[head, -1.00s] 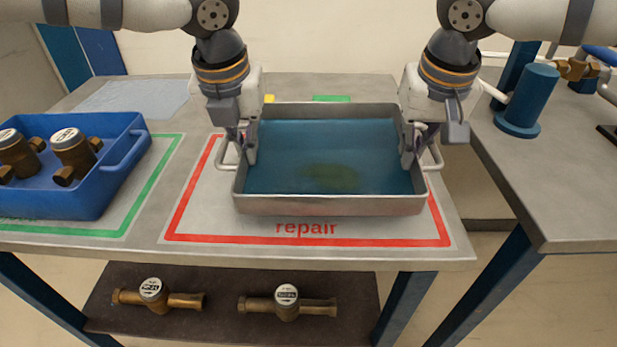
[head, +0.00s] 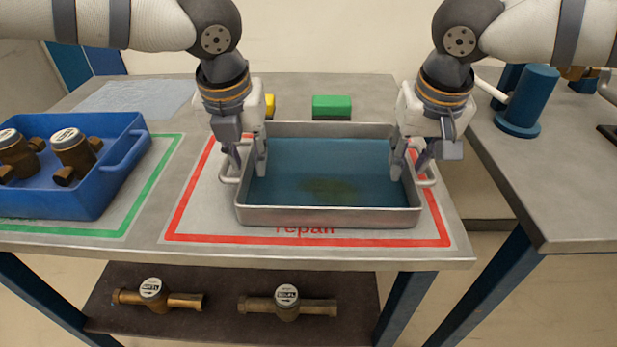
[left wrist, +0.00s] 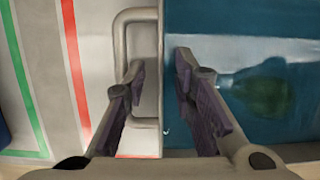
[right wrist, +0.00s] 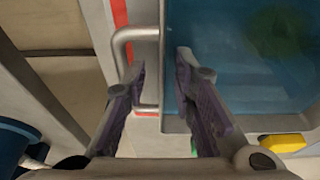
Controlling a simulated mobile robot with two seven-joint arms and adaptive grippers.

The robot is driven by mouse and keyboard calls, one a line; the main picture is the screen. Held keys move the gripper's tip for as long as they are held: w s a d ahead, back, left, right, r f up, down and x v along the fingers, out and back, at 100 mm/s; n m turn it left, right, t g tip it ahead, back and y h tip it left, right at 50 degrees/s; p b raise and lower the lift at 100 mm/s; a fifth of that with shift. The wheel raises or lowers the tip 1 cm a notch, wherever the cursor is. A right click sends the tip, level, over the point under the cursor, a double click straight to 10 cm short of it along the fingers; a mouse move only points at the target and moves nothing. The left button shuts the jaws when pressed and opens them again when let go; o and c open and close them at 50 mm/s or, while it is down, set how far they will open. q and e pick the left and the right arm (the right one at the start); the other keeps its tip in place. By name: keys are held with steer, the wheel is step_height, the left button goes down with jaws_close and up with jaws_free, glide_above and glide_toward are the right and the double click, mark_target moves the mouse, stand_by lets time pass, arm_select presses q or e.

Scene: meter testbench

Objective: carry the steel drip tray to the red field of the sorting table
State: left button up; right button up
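The steel drip tray (head: 330,217) holds blue-green liquid with a darker patch and sits level within the red field (head: 195,238) marked "repair". It covers part of the lettering and appears to rest on the table. My left gripper (head: 245,170) is open at the tray's left side, one finger inside the tray and one on the side of its left handle (left wrist: 122,45). My right gripper (head: 408,172) is open the same way at the right side, by the right handle (right wrist: 120,50). In both wrist views the fingers stand apart with the tray wall between them.
A blue crate (head: 112,178) with brass meters stands in the green field (head: 150,185) at left. A yellow block (head: 269,106) and a green block (head: 332,107) lie behind the tray. Two meters lie on the lower shelf (head: 230,325). A second bench (head: 570,190) stands right.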

steer(key=shift+s+r, duration=0.1)
steer(key=shift+r, duration=0.25)
arm_select(q)
steer(key=v, duration=1.2)
arm_select(e)
steer(key=v, duration=1.1)
steer(key=shift+r, duration=0.2)
steer(key=shift+s, duration=0.15)
